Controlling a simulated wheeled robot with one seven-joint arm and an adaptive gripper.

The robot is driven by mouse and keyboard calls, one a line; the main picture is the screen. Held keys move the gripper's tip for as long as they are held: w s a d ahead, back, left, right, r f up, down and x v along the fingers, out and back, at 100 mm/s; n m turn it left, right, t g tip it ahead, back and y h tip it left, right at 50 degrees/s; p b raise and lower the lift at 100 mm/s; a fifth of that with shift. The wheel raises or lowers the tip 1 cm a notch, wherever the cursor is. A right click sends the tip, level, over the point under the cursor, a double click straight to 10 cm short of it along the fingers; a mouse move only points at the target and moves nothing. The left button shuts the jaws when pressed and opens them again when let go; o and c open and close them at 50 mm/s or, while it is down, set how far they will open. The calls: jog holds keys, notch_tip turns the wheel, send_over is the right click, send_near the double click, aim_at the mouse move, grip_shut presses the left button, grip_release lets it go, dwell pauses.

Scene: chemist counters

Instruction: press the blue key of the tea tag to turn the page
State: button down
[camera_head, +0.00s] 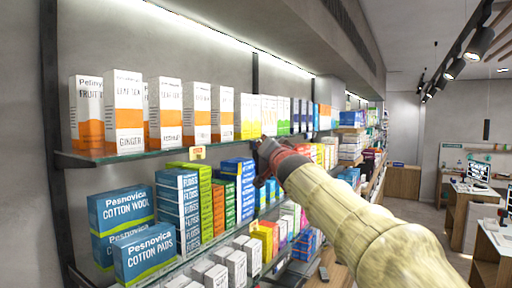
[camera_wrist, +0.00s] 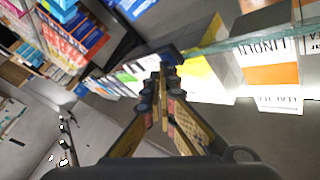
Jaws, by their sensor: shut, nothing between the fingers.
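A small pale tag with yellow and some red (camera_head: 197,153) hangs on the front edge of the upper glass shelf, below the tea boxes. It looks like the tea tag, but its keys are too small to make out. My gripper (camera_head: 262,152) is at the same shelf edge, to the right of this tag and apart from it. In the wrist view my gripper (camera_wrist: 165,72) is shut and empty, its fingertips pointing toward the shelf edge. A dark blue patch shows just beyond the tips; I cannot tell what it is or whether they touch it.
Tea boxes (camera_head: 124,112) line the upper glass shelf (camera_head: 100,158). Cotton packs (camera_head: 145,255) and several stacked cartons fill the shelf below, close under my arm. The wrist view shows the glass edge (camera_wrist: 235,40) and a white-orange box (camera_wrist: 270,75). The aisle at the right is open.

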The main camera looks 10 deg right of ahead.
jog(key=shift+w+a, duration=0.1)
jog(key=shift+a, duration=0.05)
dwell(0.6)
jog(key=shift+s+d+p, duration=0.65)
jog(key=shift+p, duration=0.15)
jog(key=shift+w, duration=0.1)
jog(key=s+d+p, duration=0.3)
jog(key=p, duration=0.2)
jog(key=shift+s+d, duration=0.25)
jog(key=shift+s, duration=0.05)
